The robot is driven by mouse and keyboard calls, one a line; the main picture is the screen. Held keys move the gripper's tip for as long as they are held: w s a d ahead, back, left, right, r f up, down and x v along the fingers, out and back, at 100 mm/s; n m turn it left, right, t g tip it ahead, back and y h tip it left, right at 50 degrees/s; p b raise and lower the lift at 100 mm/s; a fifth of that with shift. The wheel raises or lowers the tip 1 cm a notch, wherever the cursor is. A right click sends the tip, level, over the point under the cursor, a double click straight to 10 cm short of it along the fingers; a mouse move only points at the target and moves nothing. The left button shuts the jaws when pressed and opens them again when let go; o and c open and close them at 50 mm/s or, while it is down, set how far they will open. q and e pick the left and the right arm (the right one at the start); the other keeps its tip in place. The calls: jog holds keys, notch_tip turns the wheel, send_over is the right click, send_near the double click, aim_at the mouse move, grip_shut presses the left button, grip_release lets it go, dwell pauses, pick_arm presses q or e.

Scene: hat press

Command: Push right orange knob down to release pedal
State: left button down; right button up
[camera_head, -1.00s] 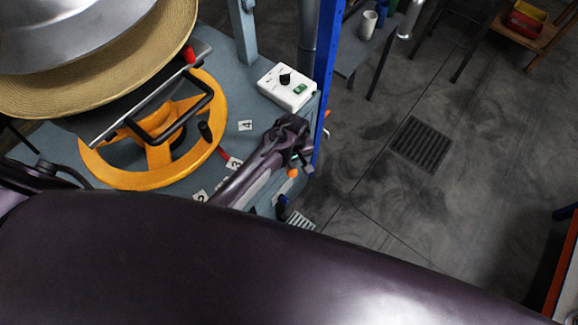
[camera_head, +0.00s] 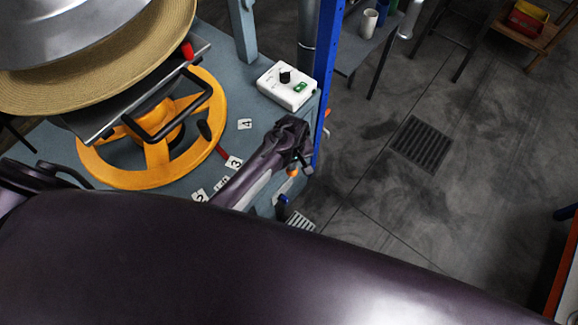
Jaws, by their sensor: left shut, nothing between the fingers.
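The orange knob (camera_head: 292,173) shows as a small patch at the front right edge of the blue-grey machine table (camera_head: 222,62). My left gripper (camera_head: 303,166) is shut, with its dark fingers pointing down right beside the knob and partly over it. I cannot tell whether they touch. A blue-tipped lever (camera_head: 283,201) sits just below the knob. The pedal cannot be made out. My right gripper is not in view.
A yellow handwheel (camera_head: 150,178), a straw hat (camera_head: 110,85) under a metal press dome (camera_head: 60,25), and a white control box (camera_head: 286,88) are on the machine. A blue post (camera_head: 326,75) stands close behind my left gripper. Open floor lies to the right.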

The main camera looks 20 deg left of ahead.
pick_arm(q)
jog(key=shift+f+b, duration=1)
jog(key=shift+f, duration=0.65)
jog(key=shift+s, duration=0.1)
notch_tip(320, 180, up, 8)
jog(key=p, duration=0.9)
jog(key=shift+r, duration=0.15)
